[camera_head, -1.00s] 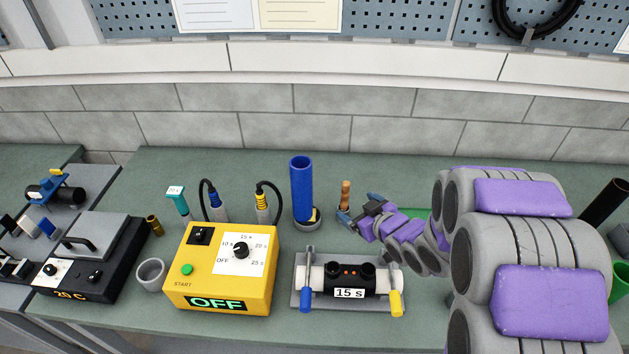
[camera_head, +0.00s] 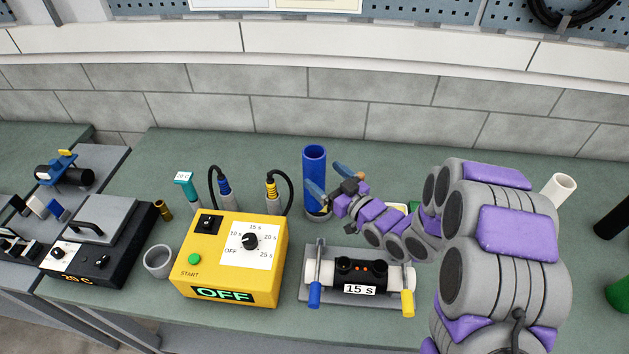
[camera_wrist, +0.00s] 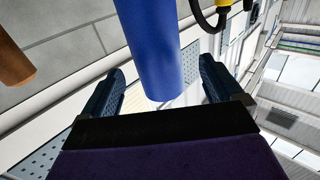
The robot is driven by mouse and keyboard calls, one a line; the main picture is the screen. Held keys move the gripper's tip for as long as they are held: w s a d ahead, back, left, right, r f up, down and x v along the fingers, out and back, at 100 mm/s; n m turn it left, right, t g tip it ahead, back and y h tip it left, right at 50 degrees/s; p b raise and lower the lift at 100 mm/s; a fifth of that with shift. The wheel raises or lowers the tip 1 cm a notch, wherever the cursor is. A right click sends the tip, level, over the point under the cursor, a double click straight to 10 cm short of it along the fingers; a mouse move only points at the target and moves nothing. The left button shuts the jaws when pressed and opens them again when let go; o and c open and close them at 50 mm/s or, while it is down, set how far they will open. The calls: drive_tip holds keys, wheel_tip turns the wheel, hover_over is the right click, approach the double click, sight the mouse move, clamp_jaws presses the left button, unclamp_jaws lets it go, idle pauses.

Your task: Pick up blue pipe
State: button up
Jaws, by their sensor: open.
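The blue pipe (camera_head: 314,172) stands upright in a grey round holder (camera_head: 318,216) near the back of the bench. My gripper (camera_head: 331,180) is open, with its fingers spread close to the right side of the pipe. In the wrist view the pipe (camera_wrist: 155,45) hangs down from the top of the picture, and its end lies between the two open fingers of my gripper (camera_wrist: 162,88). I cannot tell whether either finger touches the pipe.
A yellow timer box (camera_head: 235,258) reading OFF is left of the pipe, with cabled connectors behind it. A clamp fixture (camera_head: 355,277) showing 15 s is in front. A black hotplate (camera_head: 98,240) and grey cup (camera_head: 158,261) are farther left. A white pipe (camera_head: 558,190) is at right.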

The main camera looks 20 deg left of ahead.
sight(324, 171)
drive_tip(key=shift+b+x, duration=0.45)
drive_tip(key=shift+x, duration=2.45)
drive_tip(key=shift+w, duration=0.1)
drive_tip(key=shift+d, duration=0.1)
clamp_jaws()
wheel_tip(324, 171, up, 10)
drive_tip(key=p, duration=0.2)
drive_tip(key=shift+m+t+h, duration=0.4)
drive_tip(key=shift+m+t, duration=0.1)
drive_tip(key=shift+t, duration=0.2)
drive_tip(key=shift+w+d+f+b, duration=0.1)
drive_tip(key=shift+d+f+b, duration=0.1)
drive_tip(key=shift+f+b, duration=1)
drive_tip(key=shift+w+d+f+b, duration=0.15)
drive_tip(key=shift+f+b, duration=0.35)
drive_tip(key=shift+f, duration=1.3)
drive_tip(key=shift+d+f+b, duration=0.25)
drive_tip(key=shift+f+b, duration=0.6)
drive_tip(key=shift+f, duration=1.15)
drive_tip(key=shift+o, duration=0.4)
unclamp_jaws()
